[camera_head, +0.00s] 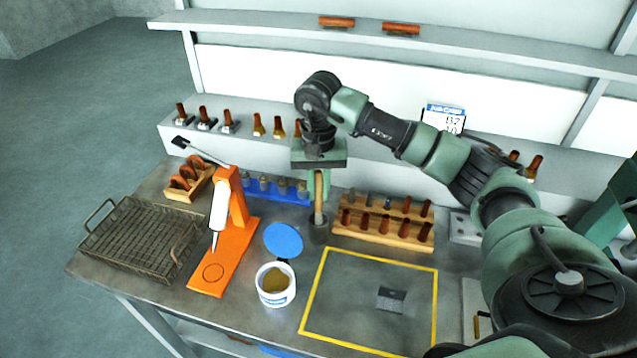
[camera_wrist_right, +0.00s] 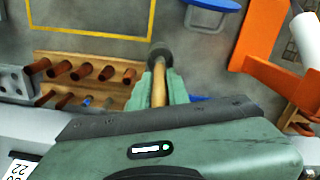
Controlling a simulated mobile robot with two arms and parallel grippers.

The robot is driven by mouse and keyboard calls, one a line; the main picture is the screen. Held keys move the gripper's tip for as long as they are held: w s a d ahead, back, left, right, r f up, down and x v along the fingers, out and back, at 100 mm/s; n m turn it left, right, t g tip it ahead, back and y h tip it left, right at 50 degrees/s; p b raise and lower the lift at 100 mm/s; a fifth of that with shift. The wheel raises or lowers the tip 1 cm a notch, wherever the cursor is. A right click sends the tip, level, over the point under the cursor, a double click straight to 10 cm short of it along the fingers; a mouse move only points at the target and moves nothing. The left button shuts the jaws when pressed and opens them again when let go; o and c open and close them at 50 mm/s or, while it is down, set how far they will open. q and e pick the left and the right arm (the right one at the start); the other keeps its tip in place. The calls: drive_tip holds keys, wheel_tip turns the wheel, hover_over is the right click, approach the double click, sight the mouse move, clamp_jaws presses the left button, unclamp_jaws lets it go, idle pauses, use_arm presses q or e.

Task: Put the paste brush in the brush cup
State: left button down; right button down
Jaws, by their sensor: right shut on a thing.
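My right gripper (camera_head: 318,196) is shut on the paste brush (camera_head: 319,186), whose wooden handle stands upright between the green fingers. The dark grey brush cup (camera_head: 318,233) is directly below, near the back of the table. The brush's lower end meets the cup's mouth in the head view, and its bristles are hidden. In the right wrist view the brush handle (camera_wrist_right: 158,88) points at the cup (camera_wrist_right: 160,55) and meets it; I cannot tell how deep it reaches. My left gripper is not in view.
A wooden rack (camera_head: 385,233) of tools stands just right of the cup. A blue rack (camera_head: 290,190), an orange stand (camera_head: 238,225) and a paste tub (camera_head: 275,290) with a blue lid (camera_head: 283,241) are left. A wire basket (camera_head: 140,240) is far left. The yellow-outlined area (camera_head: 345,300) is mostly clear.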

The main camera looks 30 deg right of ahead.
sight(318, 213)
drive_tip(key=shift+f+b, duration=1.05)
drive_tip(key=shift+f, duration=1.55)
drive_tip(key=c, duration=1.3)
unclamp_jaws()
drive_tip(key=shift+b, duration=0.35)
drive_tip(key=shift+r, duration=0.1)
